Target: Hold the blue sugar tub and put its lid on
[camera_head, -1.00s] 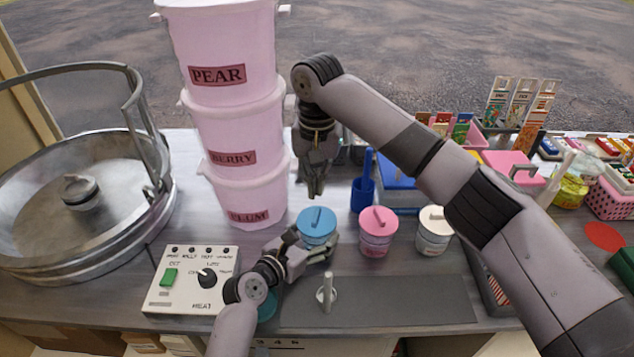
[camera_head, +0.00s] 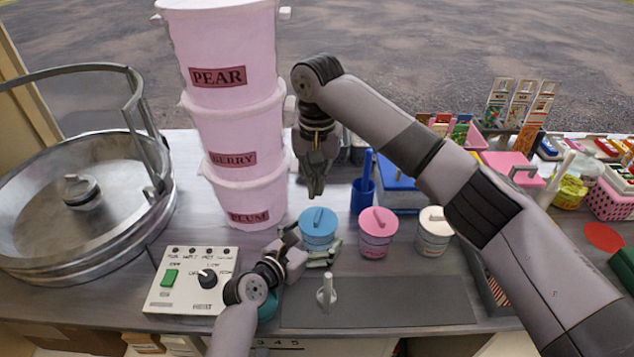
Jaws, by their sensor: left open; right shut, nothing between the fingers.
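The blue sugar tub (camera_head: 319,243) stands upright on the table with its blue lid (camera_head: 317,220) seated on top, handle upward. My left gripper (camera_head: 310,246) is open at the tub's near left side, one finger to its left and the other low in front. I cannot tell whether either finger touches the tub. My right gripper (camera_head: 316,188) is shut and empty, pointing down just above and behind the lid, apart from it.
A pink tub (camera_head: 376,242) and a white tub (camera_head: 433,238) stand to the right. Pink buckets (camera_head: 245,192) are stacked at the left behind a heat control box (camera_head: 192,283). A grey mat (camera_head: 400,300) with a white peg (camera_head: 327,290) lies in front.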

